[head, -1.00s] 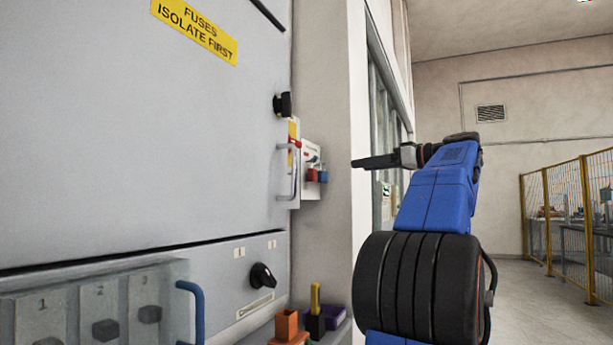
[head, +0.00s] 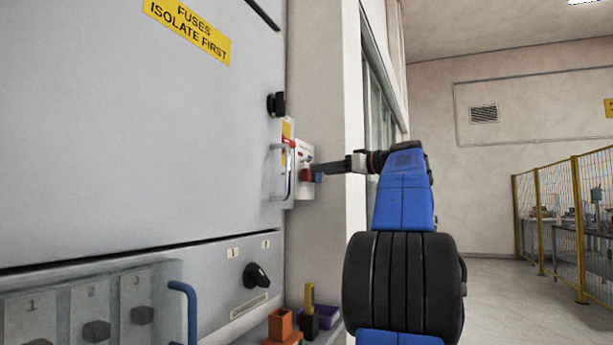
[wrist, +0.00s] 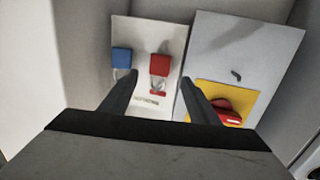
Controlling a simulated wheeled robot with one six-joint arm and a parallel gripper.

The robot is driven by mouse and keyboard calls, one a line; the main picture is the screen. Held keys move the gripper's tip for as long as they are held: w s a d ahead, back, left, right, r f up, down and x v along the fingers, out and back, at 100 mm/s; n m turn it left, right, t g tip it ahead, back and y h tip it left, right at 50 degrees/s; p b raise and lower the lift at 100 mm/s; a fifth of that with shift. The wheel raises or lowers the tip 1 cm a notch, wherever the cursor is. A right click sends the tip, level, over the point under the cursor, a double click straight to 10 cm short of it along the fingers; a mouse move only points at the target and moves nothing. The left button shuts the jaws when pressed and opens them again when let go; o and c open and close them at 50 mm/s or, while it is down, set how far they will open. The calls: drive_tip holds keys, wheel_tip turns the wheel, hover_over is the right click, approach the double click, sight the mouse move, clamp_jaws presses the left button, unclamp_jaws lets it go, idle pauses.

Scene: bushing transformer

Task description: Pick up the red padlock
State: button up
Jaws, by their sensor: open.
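The red padlock (wrist: 159,66) hangs by its shackle on a pale board (wrist: 147,35) in the wrist view, seen between and beyond my two fingers. In the head view the red padlock (head: 306,174) shows at the board beside the cabinet, just left of my fingertips. A blue padlock (wrist: 121,58) hangs left of the red one in the wrist view. My gripper (wrist: 158,88) is open and empty, its fingers pointing at the board. In the head view my gripper (head: 318,168) is close to the board; I cannot tell the exact gap.
A red rotary switch on a yellow plate (wrist: 240,93) is beside my right finger. The grey cabinet (head: 130,150) with a bar handle (head: 289,172) stands left of the board. Small orange (head: 280,325) and purple (head: 327,316) bins sit below.

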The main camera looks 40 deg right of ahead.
sight(306, 169)
drive_tip(key=x, duration=0.5)
drive_tip(key=shift+w, duration=0.1)
drive_tip(key=shift+c, duration=0.4)
drive_tip(key=c, duration=1.2)
